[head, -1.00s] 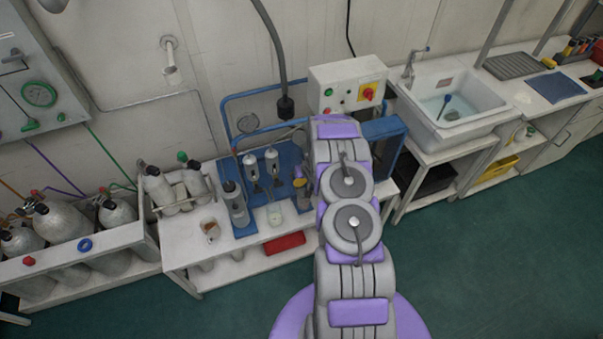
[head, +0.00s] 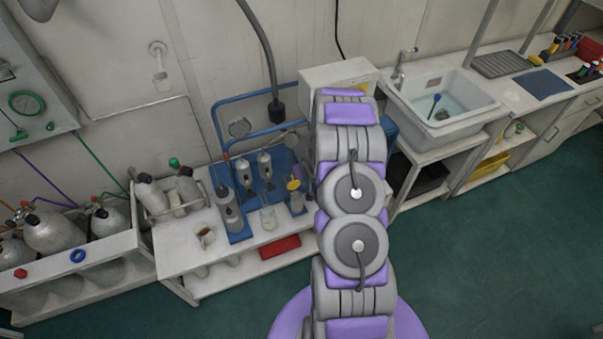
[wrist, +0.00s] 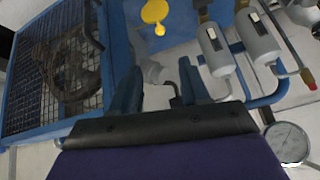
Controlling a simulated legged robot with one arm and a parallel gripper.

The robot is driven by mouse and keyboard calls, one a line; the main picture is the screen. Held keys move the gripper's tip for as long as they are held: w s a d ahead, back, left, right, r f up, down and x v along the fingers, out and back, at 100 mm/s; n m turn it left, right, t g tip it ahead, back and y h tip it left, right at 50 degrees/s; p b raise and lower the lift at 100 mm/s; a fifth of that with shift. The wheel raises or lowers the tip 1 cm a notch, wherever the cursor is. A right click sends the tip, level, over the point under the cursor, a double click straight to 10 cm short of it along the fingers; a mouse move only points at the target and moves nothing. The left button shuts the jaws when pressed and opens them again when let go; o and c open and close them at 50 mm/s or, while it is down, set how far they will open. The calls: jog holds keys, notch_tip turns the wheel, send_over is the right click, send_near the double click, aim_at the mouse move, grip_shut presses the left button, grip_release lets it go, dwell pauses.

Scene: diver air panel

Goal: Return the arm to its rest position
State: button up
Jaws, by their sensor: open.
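My arm rises through the middle of the head view, grey and purple, in front of the bench. The gripper end is not visible there. In the wrist view my gripper (wrist: 160,92) shows two dark blue fingers set apart, with nothing between them. Beyond the fingers lie a blue panel (wrist: 185,52), grey cylinders (wrist: 215,50) and a yellow disc (wrist: 154,11). A blue-framed mesh guard (wrist: 50,70) is at the left of that view.
Gas bottles (head: 55,232) stand in a rack at left. A sink (head: 440,105) is at right. The green floor (head: 500,260) is clear in front.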

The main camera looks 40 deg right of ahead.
jog(key=shift+r, duration=0.1)
dwell(0.5)
jog(key=s+a+r+n+g+b, duration=0.1)
jog(key=s+a+r+g+b, duration=0.1)
jog(key=s+a+r, duration=0.5)
jog(key=s+a+r+n+g+b, duration=0.15)
jog(key=s+a+r, duration=0.25)
jog(key=a+r, duration=0.6)
jog(key=s+a+r+g+b, duration=0.1)
jog(key=s+a+r, duration=0.2)
jog(key=s, duration=0.5)
jog(key=s+a+r+n+g+y+b, duration=0.1)
jog(key=s+a+r+g+b, duration=0.1)
jog(key=s+a, duration=0.3)
jog(key=s+a+r+n+g+b, duration=0.1)
jog(key=s+a+r, duration=0.3)
jog(key=s, duration=0.9)
jog(key=shift+s+r+g+y+b, duration=0.2)
jog(key=shift+r+g+y+b, duration=0.1)
jog(key=shift+r+g, duration=0.3)
